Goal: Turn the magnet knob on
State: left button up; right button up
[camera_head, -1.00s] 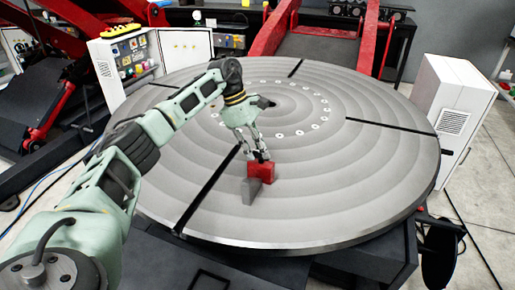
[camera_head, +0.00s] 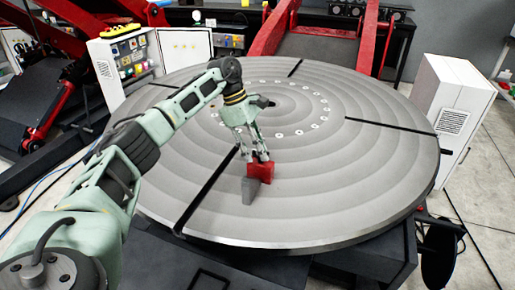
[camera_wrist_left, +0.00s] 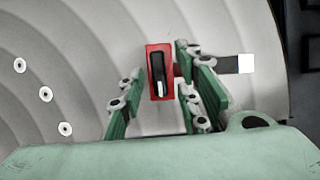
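The red magnet (camera_head: 260,172) stands on the round grey table, beside a grey block (camera_head: 250,190). In the left wrist view the red magnet (camera_wrist_left: 150,93) shows a dark knob (camera_wrist_left: 158,72) with a pale lower end, set lengthwise in its face. My left gripper (camera_head: 257,157) is right above the magnet, pointing down at it. Its two fingers are apart, one on each side of the knob in the left wrist view. Whether a finger touches the magnet I cannot tell. My right gripper is not in view.
The large round table (camera_head: 330,195) is mostly bare, with dark radial slots and a ring of holes. A control cabinet (camera_head: 125,60) stands at the back left and a white cabinet (camera_head: 450,105) at the right. Red arms (camera_head: 275,30) rise behind.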

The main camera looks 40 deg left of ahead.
pick_arm(q)
jog(key=v, duration=1.2)
jog(key=shift+d+f, duration=0.1)
